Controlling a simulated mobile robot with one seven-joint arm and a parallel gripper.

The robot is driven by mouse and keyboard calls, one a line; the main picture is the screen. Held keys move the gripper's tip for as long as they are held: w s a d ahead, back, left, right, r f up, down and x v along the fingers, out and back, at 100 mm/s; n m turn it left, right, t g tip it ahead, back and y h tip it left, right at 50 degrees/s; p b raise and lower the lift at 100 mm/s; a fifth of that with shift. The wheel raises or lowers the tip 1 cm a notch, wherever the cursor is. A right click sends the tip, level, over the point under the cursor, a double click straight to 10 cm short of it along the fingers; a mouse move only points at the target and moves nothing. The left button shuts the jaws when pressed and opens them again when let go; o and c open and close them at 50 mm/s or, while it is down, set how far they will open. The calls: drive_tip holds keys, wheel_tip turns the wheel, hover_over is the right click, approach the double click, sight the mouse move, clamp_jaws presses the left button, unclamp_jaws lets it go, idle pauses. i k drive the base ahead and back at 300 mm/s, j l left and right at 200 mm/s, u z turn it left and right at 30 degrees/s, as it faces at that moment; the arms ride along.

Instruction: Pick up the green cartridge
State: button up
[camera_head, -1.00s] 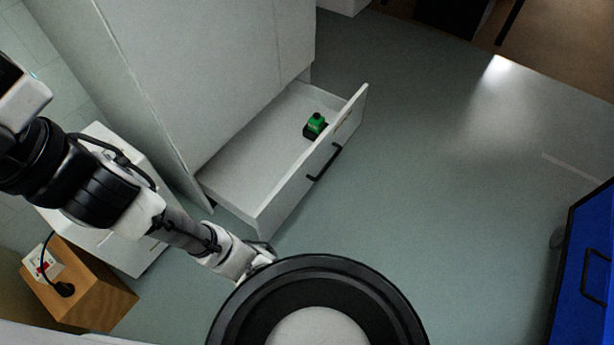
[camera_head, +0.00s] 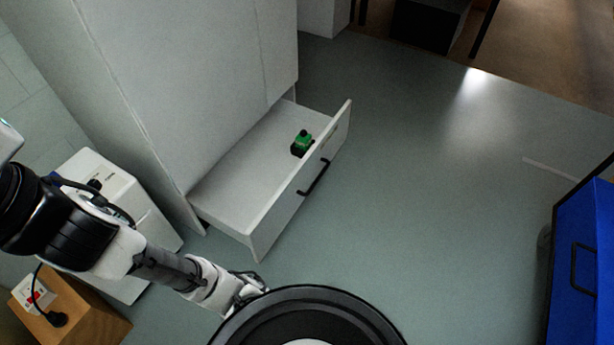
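The green cartridge (camera_head: 303,138) is a small green piece with a dark top and a black base. It sits inside the open white drawer (camera_head: 240,190), near the drawer's front panel. My gripper (camera_head: 256,285) is low in the picture, outside the drawer and below its near corner, well apart from the cartridge. Its fingers are partly hidden behind the round black part of my body, so I cannot tell whether they are open or shut.
The drawer's front has a dark handle (camera_head: 313,177) and extends from a tall white cabinet (camera_head: 190,80). A wooden box (camera_head: 85,315) and a white unit (camera_head: 120,200) stand at the left. A blue cabinet (camera_head: 585,250) is at the right. Floor between is clear.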

sight(303, 141)
drive_tip(key=i+l+u, duration=0.45)
drive_tip(key=i+l, duration=0.2)
drive_tip(key=i+l+u, duration=0.2)
drive_tip(key=l, duration=0.3)
drive_tip(key=i+l+u, duration=0.2)
drive_tip(key=i+l, duration=0.15)
drive_tip(key=l, duration=0.15)
drive_tip(key=i, duration=0.5)
